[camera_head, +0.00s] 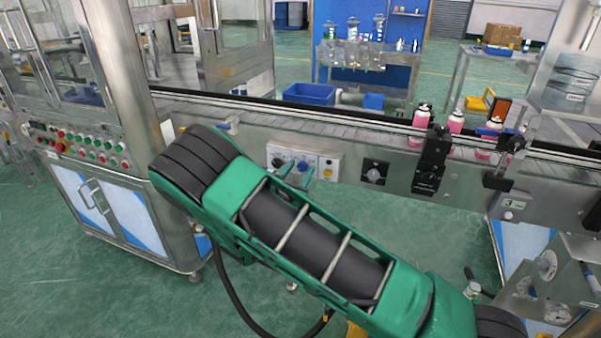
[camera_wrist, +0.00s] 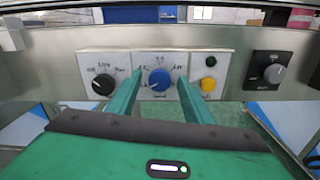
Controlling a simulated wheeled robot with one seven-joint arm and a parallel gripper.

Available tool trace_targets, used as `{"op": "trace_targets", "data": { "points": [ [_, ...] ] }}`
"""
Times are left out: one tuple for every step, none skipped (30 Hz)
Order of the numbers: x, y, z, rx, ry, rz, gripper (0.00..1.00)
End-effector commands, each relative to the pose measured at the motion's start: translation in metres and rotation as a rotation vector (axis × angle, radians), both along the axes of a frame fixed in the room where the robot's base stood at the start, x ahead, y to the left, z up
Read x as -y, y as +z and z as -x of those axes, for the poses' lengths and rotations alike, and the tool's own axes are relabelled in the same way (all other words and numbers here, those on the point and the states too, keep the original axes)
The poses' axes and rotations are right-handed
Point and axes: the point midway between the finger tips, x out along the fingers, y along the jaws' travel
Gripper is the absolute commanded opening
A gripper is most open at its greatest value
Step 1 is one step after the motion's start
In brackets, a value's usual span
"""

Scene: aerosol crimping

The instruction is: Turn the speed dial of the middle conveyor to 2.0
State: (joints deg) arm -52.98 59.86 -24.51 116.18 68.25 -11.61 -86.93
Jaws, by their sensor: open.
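A blue speed dial (camera_wrist: 159,79) sits on the middle plate of a pale control panel (camera_wrist: 158,57) on the conveyor's side. Small marks ring the dial, but its exact setting is too small to read. My gripper (camera_wrist: 160,84) is open, with its two green fingers reaching toward the panel, one left and one right of the dial. I see no clear contact with the dial. In the head view the panel (camera_head: 329,159) is partly hidden by my gripper (camera_head: 297,174), and the dial is hard to make out there.
A black knob (camera_wrist: 103,84) is left of the dial; a green lamp (camera_wrist: 211,61) and yellow button (camera_wrist: 208,84) are right. A separate grey knob (camera_wrist: 275,73) is farther right. The conveyor belt (camera_head: 370,130) runs above, carrying pink cans (camera_head: 456,123).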

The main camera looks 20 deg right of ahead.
Motion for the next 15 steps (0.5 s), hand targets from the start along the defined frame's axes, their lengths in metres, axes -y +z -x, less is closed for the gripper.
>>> {"op": "trace_targets", "data": {
  "points": [
    [0.0001, -0.0001, -0.0002, 0.000, 0.000, 0.000, 0.46],
    [0.0001, -0.0001, -0.0002, 0.000, 0.000, 0.000, 0.46],
    [0.0000, -0.0001, -0.0001, 0.000, 0.000, 0.000, 0.46],
    [0.0000, -0.0001, -0.0001, 0.000, 0.000, 0.000, 0.46],
    [0.0000, -0.0001, -0.0001, 0.000, 0.000, 0.000, 0.46],
    [0.0000, -0.0001, -0.0001, 0.000, 0.000, 0.000, 0.41],
    [0.0000, -0.0001, 0.0000, 0.000, 0.000, 0.000, 0.34],
    [0.0000, -0.0001, 0.0000, 0.000, 0.000, 0.000, 0.27],
    [0.0000, -0.0001, 0.0000, 0.000, 0.000, 0.000, 0.17],
    [0.0001, -0.0001, 0.0000, 0.000, 0.000, 0.000, 0.10],
    [0.0001, -0.0001, 0.0000, 0.000, 0.000, 0.000, 0.05],
    [0.0000, -0.0001, 0.0001, 0.000, 0.000, 0.000, 0.05],
    [0.0087, -0.0002, 0.0005, -0.001, -0.002, 0.001, 0.05],
    [0.0055, -0.0001, 0.0002, 0.000, -0.001, -0.001, 0.05],
    [0.0040, -0.0001, 0.0003, 0.001, -0.002, -0.002, 0.05]
  ]
}}
